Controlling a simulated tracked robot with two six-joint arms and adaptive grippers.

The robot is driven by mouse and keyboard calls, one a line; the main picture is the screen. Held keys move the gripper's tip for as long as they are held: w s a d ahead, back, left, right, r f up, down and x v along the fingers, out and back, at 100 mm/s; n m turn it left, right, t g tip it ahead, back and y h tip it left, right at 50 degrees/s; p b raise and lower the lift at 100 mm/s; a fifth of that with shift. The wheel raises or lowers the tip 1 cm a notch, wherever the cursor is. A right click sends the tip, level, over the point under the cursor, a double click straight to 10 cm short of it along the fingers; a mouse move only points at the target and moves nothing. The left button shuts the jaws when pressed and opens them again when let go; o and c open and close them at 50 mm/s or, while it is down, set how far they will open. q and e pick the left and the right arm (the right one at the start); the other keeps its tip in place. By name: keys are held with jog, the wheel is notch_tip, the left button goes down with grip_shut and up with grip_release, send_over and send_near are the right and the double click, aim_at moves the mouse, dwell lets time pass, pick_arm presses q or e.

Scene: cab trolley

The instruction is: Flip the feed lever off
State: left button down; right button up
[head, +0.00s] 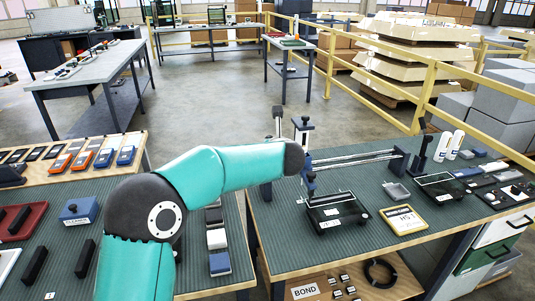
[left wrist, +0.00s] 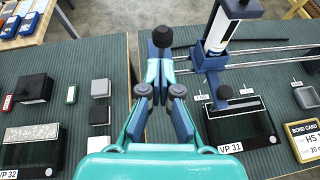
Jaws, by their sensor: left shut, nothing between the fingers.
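A lever with a round black knob (left wrist: 162,36), which I take to be the feed lever, stands at the left end of the rail fixture in the left wrist view. In the head view a dark-topped upright (head: 277,113) beside the dispenser column seems to be the same lever. My left gripper (left wrist: 160,74) is shut and empty, its fingertips just below the knob in the picture. I cannot tell whether they touch the lever. In the head view my teal left arm hides the gripper and the lever's base. My right gripper is in neither view.
The dispenser column (left wrist: 224,28) stands close right of the knob, over the VP 31 tray (left wrist: 240,125). Twin rails (head: 355,157) run right from it. A bond card (head: 403,219) lies right of the tray. Small blocks (left wrist: 100,87) lie on the left mat.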

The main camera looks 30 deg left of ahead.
pick_arm(q)
jog(key=s+d+r, duration=0.2)
jog(key=s+r, duration=0.2)
jog(key=r, duration=0.1)
jog(key=shift+d+b, duration=0.35)
jog(key=shift+d, duration=0.05)
jog(key=shift+f, duration=0.1)
